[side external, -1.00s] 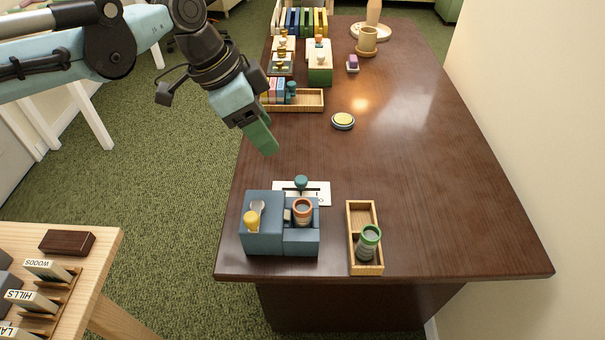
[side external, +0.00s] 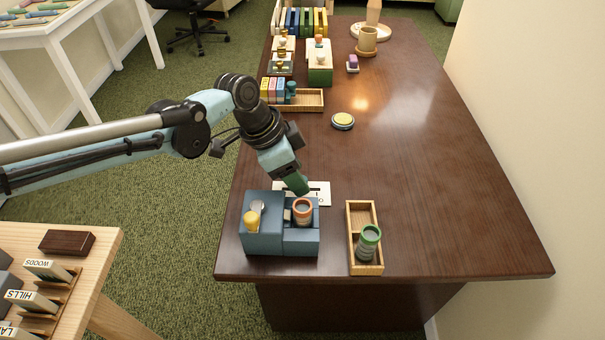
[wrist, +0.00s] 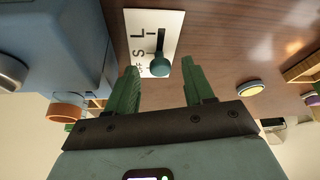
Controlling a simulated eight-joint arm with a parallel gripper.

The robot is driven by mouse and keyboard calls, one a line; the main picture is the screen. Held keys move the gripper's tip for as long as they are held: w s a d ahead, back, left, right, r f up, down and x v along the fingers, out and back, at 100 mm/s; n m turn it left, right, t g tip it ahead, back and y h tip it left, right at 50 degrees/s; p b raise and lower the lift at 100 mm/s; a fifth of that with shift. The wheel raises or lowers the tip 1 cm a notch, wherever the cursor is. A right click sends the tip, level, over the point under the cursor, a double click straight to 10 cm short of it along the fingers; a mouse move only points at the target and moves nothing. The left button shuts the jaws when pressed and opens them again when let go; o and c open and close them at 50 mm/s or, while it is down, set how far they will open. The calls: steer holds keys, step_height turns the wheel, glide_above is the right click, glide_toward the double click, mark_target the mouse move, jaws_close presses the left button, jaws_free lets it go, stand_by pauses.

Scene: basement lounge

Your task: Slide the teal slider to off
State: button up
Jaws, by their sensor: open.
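The teal slider knob (wrist: 160,66) stands on a white lettered plate (wrist: 172,22) with a dark slot in the wrist view. The knob is at the slot's end nearer my gripper; the lettering is only partly legible. In the side view the plate (side external: 323,192) lies on the dark table behind the blue box, and my gripper hides the knob. My gripper (wrist: 160,74) is open, with a green finger on each side of the knob in the wrist picture. I cannot tell whether either finger touches it. The green fingers also show low over the plate in the side view (side external: 303,187).
The blue box (side external: 262,230) with a yellow knob and an orange-rimmed cup (side external: 303,207) stands just in front of the plate. A wooden tray (side external: 361,215) with a green-rimmed cup is to its right. A yellow-topped disc (side external: 343,121) lies farther back. The table's right side is clear.

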mark_target(323, 189)
steer(key=shift+f, duration=0.1)
jaws_close()
stand_by(0.3)
steer(key=shift+d, duration=1.8)
jaws_free()
